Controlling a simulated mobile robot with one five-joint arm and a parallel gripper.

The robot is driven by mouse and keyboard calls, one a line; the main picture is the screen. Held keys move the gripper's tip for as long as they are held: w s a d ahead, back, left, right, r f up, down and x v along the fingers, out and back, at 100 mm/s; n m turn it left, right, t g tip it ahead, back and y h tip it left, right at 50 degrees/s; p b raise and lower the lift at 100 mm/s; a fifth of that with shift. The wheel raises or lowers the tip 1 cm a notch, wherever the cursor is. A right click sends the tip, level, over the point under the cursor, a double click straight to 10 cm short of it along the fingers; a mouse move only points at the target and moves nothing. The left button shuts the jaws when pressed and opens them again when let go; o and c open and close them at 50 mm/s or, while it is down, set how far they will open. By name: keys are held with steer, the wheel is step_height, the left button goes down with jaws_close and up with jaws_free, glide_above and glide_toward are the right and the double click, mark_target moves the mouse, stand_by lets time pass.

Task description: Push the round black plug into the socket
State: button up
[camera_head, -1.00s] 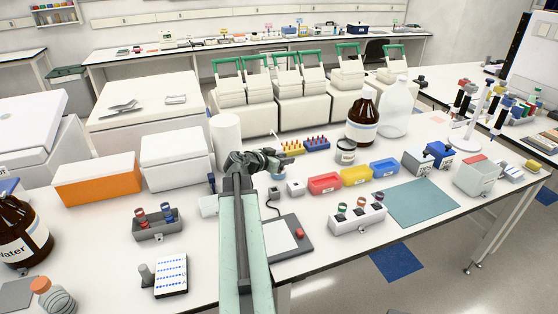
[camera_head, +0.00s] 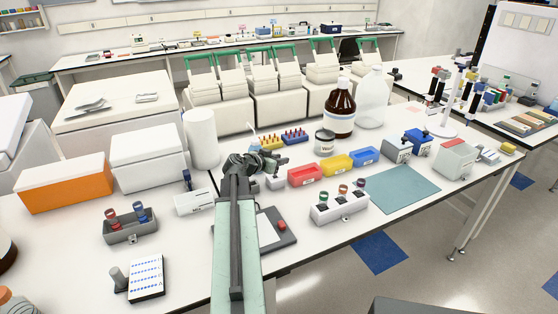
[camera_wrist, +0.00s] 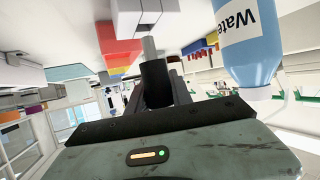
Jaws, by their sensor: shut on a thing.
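My gripper (camera_wrist: 158,92) is shut on the round black plug (camera_wrist: 154,80) in the wrist view. A grey metal pin (camera_wrist: 149,47) sticks out of the plug toward a small white box (camera_wrist: 128,20), which seems to bear the socket. The pin's end lies close to the box's grey part; I cannot tell whether it touches or enters it. In the head view my gripper (camera_head: 278,160) is over the bench just behind the small white box (camera_head: 275,183). The plug is too small and dark to make out there, and the socket opening is hidden.
Red (camera_head: 304,176), yellow (camera_head: 337,164) and blue (camera_head: 365,156) bins stand to the right. A flat grey device (camera_head: 282,240) lies in front. A white roll (camera_head: 202,140) stands to the left, and a brown bottle (camera_head: 340,110) behind. The teal mat (camera_head: 402,190) is bare.

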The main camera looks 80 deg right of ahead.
steer(key=shift+f, duration=0.15)
stand_by(0.4)
steer(key=shift+f+b, duration=0.8)
steer(key=shift+b, duration=0.2)
steer(key=shift+f, duration=0.15)
steer(key=shift+f+b, duration=0.35)
steer(key=shift+b, duration=0.15)
steer(key=shift+f+b, duration=0.5)
steer(key=o, duration=0.9)
steer(key=shift+r, duration=0.1)
